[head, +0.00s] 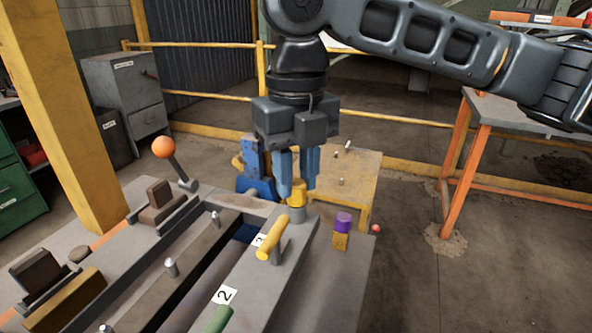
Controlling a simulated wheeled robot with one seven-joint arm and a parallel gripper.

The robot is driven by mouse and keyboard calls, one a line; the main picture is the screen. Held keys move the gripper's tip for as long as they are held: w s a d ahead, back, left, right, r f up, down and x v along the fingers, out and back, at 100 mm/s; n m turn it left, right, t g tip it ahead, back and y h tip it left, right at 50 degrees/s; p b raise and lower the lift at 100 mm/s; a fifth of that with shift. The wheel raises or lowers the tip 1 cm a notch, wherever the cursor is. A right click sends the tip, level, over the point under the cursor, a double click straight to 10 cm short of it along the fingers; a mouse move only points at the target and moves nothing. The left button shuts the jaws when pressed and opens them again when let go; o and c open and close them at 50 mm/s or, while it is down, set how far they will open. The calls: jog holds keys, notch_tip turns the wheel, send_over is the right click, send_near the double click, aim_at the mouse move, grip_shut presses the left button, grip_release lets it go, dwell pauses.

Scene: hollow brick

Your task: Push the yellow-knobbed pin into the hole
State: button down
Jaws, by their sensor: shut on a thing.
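My gripper (297,188) points straight down at the far right corner of the grey machine bed, its blue fingers closed on the yellow knob (298,197) of the pin. The knob sits directly above a short grey round collar (296,214) on the bed. The pin's shaft does not show, and the hole is hidden beneath the knob, so I cannot tell how deep the pin stands.
A yellow bar handle (271,240) stands close to the front left of the collar. A purple-topped yellow block (342,228) is at the right. An orange-ball lever (164,148) stands at the left. A low yellow table (358,172) is behind.

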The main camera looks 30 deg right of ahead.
jog(key=shift+f, duration=0.1)
jog(key=c, duration=0.8)
grip_release()
notch_tip(320, 180, up, 8)
jog(key=shift+f, duration=0.1)
